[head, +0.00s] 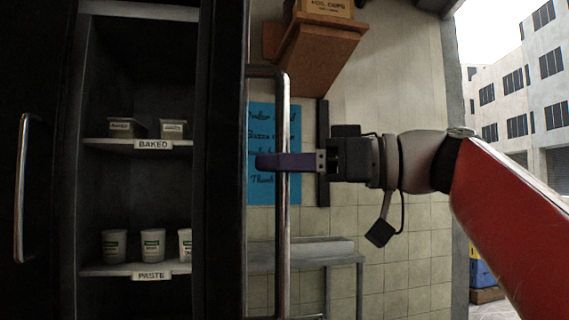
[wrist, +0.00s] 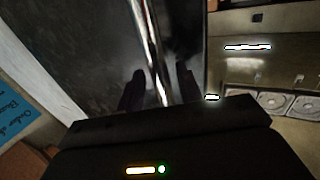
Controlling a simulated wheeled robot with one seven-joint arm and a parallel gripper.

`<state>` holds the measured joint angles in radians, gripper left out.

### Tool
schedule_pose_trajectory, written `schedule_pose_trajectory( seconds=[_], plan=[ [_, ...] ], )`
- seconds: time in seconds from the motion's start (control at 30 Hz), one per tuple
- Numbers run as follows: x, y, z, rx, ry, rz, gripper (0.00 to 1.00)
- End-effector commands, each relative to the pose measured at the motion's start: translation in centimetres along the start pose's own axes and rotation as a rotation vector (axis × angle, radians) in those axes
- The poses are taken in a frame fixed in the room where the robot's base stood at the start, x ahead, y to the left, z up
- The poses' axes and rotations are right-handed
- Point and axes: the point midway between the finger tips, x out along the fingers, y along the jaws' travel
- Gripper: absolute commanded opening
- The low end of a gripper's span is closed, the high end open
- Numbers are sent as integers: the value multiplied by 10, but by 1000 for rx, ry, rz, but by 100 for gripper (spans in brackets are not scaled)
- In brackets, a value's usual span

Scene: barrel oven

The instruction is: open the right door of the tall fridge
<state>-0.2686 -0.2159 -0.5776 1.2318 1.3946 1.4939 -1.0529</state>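The tall fridge stands at the left of the head view. Its right door (head: 226,190) stands open and is seen nearly edge-on. The door's long upright metal handle (head: 283,235) is on the side facing my gripper, and it also shows in the wrist view (wrist: 150,40). My gripper (head: 270,161) reaches in from the right at the handle's middle height. In the wrist view, the handle passes between the two dark fingers (wrist: 160,88), with a gap visible on each side. The fingers are apart around the handle; contact cannot be made out.
Fridge shelves hold tubs above the BAKED label (head: 153,145) and PASTE label (head: 151,276). Another upright handle (head: 22,190) is at far left. A wooden shelf (head: 318,50), blue poster (head: 262,190) and grey side table (head: 318,262) are behind the handle and gripper.

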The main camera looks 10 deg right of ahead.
Motion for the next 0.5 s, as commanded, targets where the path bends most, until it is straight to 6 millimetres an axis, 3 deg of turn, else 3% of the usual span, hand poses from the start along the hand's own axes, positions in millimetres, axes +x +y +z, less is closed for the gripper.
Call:
schedule_pose_trajectory(
  seconds=[0.27, 0.5],
  plan=[
    [-5, 0, 0, 0, -1, 0, 36],
    [-43, 1, -1, 1, 0, 2, 36]
  ],
)
